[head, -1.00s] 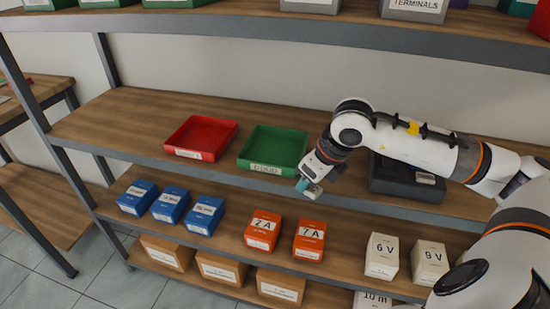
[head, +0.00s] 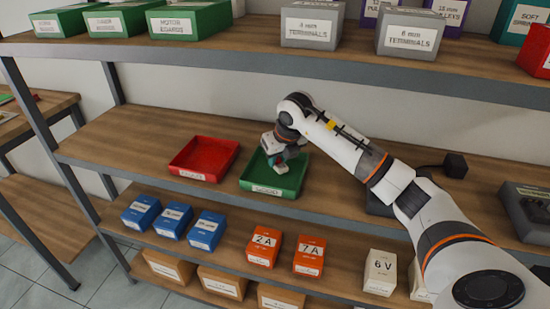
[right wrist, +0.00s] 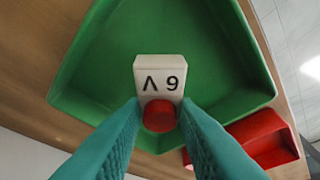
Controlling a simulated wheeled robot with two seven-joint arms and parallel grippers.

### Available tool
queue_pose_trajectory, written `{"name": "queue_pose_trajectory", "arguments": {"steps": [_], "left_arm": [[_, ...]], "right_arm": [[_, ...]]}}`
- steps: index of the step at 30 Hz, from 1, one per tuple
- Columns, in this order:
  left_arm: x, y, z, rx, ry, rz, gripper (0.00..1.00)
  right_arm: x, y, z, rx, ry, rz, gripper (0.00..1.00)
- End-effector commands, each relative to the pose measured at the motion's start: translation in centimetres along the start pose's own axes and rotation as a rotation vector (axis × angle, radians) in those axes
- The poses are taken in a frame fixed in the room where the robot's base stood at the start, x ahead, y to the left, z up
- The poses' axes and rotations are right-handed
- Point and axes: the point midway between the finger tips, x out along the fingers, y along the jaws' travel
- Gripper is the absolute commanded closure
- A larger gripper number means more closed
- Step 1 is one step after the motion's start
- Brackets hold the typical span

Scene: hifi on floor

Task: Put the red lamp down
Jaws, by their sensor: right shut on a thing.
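My right gripper (head: 281,164) is over the green tray (head: 297,184) on the middle shelf. In the right wrist view its teal fingers (right wrist: 160,122) are shut on the red lamp (right wrist: 160,116), a red rounded piece with a white block reading 6 V, upside down in this view. The lamp is within the outline of the green tray (right wrist: 215,75). I cannot tell whether it touches the tray floor. In the head view my gripper mostly hides the lamp. My left gripper is not in view.
A red tray (head: 203,158) stands just left of the green one and also shows in the right wrist view (right wrist: 265,138). A dark device (head: 525,210) is at the right. Labelled boxes fill the lower shelf, including a white 6 V box (head: 380,271). The upper shelf hangs above.

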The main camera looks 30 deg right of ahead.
Motion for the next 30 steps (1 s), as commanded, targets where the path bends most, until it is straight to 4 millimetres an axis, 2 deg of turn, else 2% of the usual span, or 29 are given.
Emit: {"name": "queue_pose_trajectory", "arguments": {"steps": [1, 6, 16, 26, 27, 30], "left_arm": [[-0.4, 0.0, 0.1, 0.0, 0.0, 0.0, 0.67], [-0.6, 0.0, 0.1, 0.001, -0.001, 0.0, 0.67], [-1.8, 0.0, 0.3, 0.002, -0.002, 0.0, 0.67], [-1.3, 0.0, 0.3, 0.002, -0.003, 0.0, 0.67], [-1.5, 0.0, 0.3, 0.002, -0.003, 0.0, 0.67], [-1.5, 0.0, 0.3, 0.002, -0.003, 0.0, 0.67]], "right_arm": [[0.1, -0.1, -0.8, 0.003, 0.0, -0.002, 0.99], [0.8, 0.0, -1.9, 0.0, 0.0, 0.0, 0.99], [3.9, 0.0, -0.5, -0.001, -0.002, -0.001, 0.99], [4.4, 0.1, -0.4, -0.001, 0.0, 0.0, 0.99], [4.2, 0.1, -0.4, 0.0, 0.001, 0.0, 0.67], [4.2, 0.0, -0.4, 0.0, 0.0, 0.0, 0.52]]}}
